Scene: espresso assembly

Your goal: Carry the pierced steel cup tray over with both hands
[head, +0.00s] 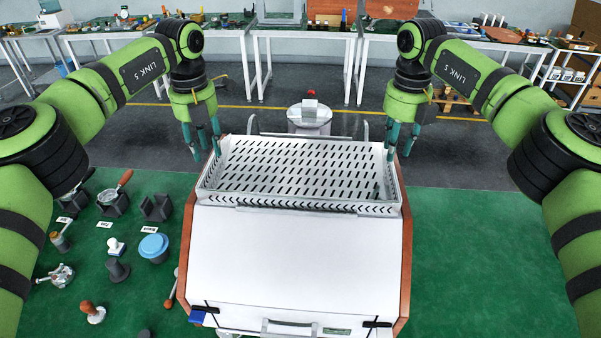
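The pierced steel cup tray (300,168) lies flat on top of the white espresso machine (295,255) with wooden side panels. Its slotted floor is empty apart from a small dark item near the right end. My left gripper (206,156) points down at the tray's left end, its teal fingers apart near the side rim. My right gripper (398,156) points down at the right end, its fingers also apart near that rim. I cannot tell whether the fingertips touch the rim. Both grippers look open and hold nothing visible.
A green mat (470,260) lies around the machine, clear on the right. On the left are a portafilter (115,188), a blue-lidded jar (154,247), a wooden-handled tamper (92,312) and dark stands. A round silver device (309,117) stands behind the machine. Cluttered benches line the back.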

